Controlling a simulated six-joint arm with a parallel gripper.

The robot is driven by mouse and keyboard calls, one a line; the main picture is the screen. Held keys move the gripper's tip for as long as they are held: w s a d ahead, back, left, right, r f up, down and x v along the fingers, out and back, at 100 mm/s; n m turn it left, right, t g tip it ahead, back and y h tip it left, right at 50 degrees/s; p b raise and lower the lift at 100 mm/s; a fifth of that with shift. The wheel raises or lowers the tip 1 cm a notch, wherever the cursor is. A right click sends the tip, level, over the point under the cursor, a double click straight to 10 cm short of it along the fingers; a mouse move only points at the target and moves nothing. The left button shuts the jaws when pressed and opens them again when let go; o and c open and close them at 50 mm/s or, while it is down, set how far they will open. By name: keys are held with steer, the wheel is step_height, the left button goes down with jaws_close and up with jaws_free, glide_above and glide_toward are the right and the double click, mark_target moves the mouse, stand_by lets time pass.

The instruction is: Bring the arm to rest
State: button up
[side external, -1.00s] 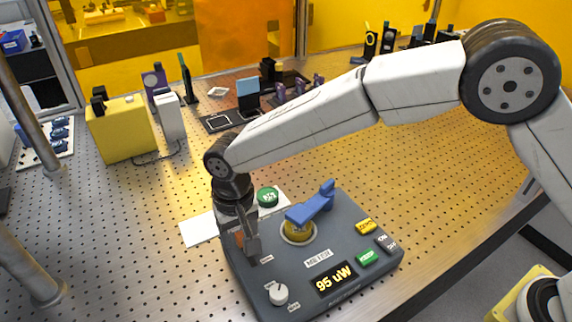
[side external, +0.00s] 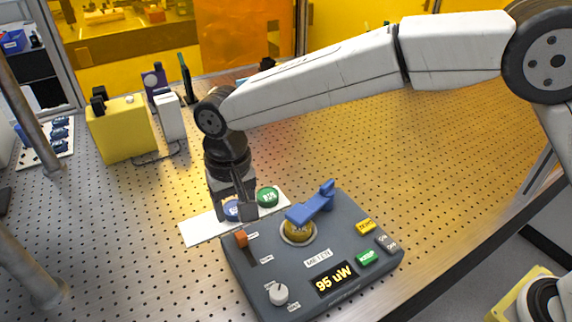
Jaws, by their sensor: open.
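My gripper (side external: 236,212) points down over the white strip (side external: 203,232), just behind the meter box. I cannot tell whether the fingers touch the disc. A green round disc (side external: 268,196) lies on the strip just right of the gripper. The grey meter box (side external: 345,226) carries a blue lever on a yellow base (side external: 299,230), an orange switch (side external: 241,239), a white knob (side external: 278,294) and a display (side external: 336,279) reading 95 uW.
A yellow box (side external: 122,130) and a white block (side external: 170,118) stand at the back left, with dark upright mounts near them. The perforated table (side external: 430,150) is clear to the right.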

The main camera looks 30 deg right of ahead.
steer(key=shift+r, duration=0.2)
steer(key=shift+w+d, duration=0.1)
steer(key=shift+d, duration=0.15)
steer(key=w+d+n+t, duration=0.15)
steer(key=d+t, duration=0.35)
steer(key=d, duration=2)
steer(key=s+d+f, duration=0.1)
steer(key=s+d, duration=0.1)
steer(key=s, duration=0.3)
steer(key=s+d+f+m+g, duration=0.1)
steer(key=s+d+f, duration=0.1)
steer(key=s, duration=0.3)
steer(key=s+d+f+g, duration=0.1)
steer(key=s+d+f, duration=0.1)
steer(key=s+d, duration=0.2)
steer(key=shift+s+d+f+m, duration=0.1)
steer(key=shift+s+f+m, duration=0.15)
steer(key=shift+s, duration=0.45)
